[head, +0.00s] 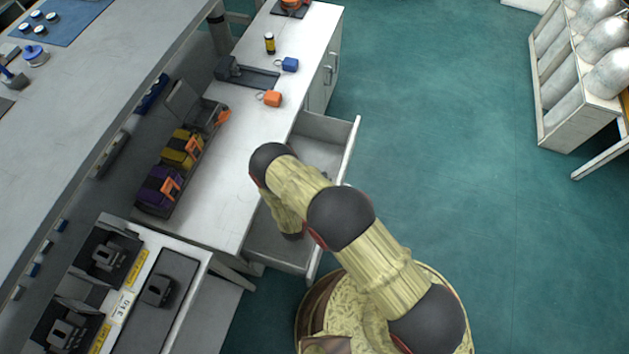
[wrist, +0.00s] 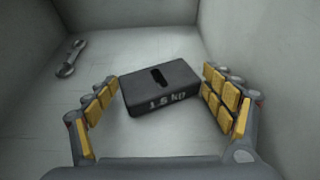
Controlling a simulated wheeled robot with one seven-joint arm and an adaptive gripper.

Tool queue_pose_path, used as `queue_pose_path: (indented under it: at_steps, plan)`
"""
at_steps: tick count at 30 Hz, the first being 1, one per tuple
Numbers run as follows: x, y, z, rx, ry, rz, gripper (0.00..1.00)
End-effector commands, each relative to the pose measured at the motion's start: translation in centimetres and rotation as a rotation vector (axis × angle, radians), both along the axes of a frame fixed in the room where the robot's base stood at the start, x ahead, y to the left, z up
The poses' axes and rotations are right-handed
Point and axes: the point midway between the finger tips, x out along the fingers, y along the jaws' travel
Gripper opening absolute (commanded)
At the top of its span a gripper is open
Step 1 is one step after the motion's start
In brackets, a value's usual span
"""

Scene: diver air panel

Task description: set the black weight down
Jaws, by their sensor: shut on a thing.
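The black weight (wrist: 160,88), a flat block marked 1.5 kg with a dark slot in its top, sits between the yellow-padded fingers of my gripper (wrist: 158,80) in the wrist view. My gripper is shut on it, inside the open drawer (wrist: 130,28). The weight is slightly turned; whether its underside touches the drawer floor I cannot tell. In the head view my arm reaches down into the open drawer (head: 333,130), and the weight and fingers are hidden there.
A small grey spanner (wrist: 71,57) lies on the drawer floor, left of the weight, near the wall. Drawer walls stand close around.

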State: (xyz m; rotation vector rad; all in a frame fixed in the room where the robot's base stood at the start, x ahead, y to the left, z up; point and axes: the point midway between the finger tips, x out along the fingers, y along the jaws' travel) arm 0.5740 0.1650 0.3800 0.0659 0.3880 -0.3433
Motion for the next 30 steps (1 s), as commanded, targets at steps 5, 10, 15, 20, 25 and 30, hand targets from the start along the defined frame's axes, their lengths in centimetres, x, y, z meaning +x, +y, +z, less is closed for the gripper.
queue_pose_path:
  at_steps: [5,10,15,20,25,30]
  plan:
    - [0.0,0.0,0.0,-0.001,0.000,0.000,0.91]
    - [0.0,0.0,0.0,-0.001,0.000,0.000,1.00]
    - [0.0,0.0,0.0,-0.001,0.000,0.000,1.00]
    - [0.0,0.0,0.0,0.000,0.000,0.000,1.00]
    - [-1.4,0.6,0.8,-0.002,0.002,0.003,1.00]
    - [-3.8,1.5,2.0,-0.002,0.002,0.004,1.00]
